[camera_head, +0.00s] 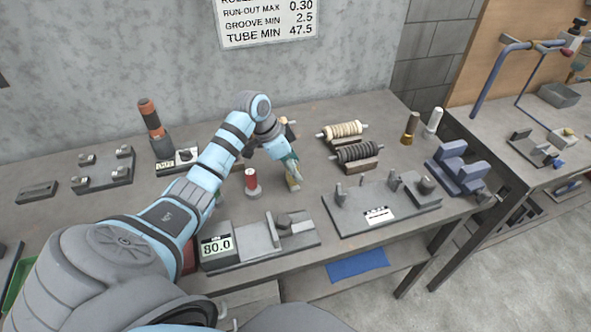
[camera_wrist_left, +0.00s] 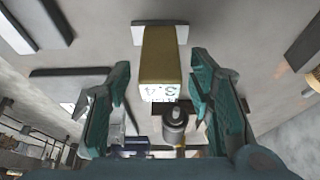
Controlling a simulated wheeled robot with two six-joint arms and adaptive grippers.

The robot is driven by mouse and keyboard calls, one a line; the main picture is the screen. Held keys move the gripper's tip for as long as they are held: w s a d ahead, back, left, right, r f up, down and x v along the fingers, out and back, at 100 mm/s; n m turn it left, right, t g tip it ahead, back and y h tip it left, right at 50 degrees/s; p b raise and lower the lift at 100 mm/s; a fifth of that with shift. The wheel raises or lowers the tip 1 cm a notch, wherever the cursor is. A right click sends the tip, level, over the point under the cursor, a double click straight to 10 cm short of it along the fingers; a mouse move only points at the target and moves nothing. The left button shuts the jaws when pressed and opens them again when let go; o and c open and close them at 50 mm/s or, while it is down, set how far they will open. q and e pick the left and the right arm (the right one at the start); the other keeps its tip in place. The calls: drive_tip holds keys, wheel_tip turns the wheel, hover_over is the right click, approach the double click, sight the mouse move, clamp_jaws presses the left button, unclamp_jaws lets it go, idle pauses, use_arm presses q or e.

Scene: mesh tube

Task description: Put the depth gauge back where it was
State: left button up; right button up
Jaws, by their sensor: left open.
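An olive-yellow block with a white display, which looks like the depth gauge, shows in the left wrist view (camera_wrist_left: 164,52). Its display reads about 3.4. In the head view it is a small yellowish piece (camera_head: 293,184) on the bench, partly hidden by my left gripper (camera_head: 287,166). In the wrist view my left gripper (camera_wrist_left: 162,98) is open, its teal fingers on either side of the block's display end, with visible gaps. I cannot tell how far the fingers reach around it. My right gripper is not in view.
A red-topped cylinder (camera_head: 251,180) stands left of my left gripper. A gauge fixture reading 80.0 (camera_head: 217,246) sits at the bench front. A grey fixture plate (camera_head: 345,217) and two rollers (camera_head: 357,151) lie to the right. Bench between plates and rollers is partly clear.

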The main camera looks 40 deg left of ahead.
use_arm(q)
drive_tip(key=v, duration=0.9)
drive_tip(key=shift+r+p, duration=0.3)
drive_tip(key=shift+p, duration=0.05)
drive_tip(key=shift+s, duration=0.1)
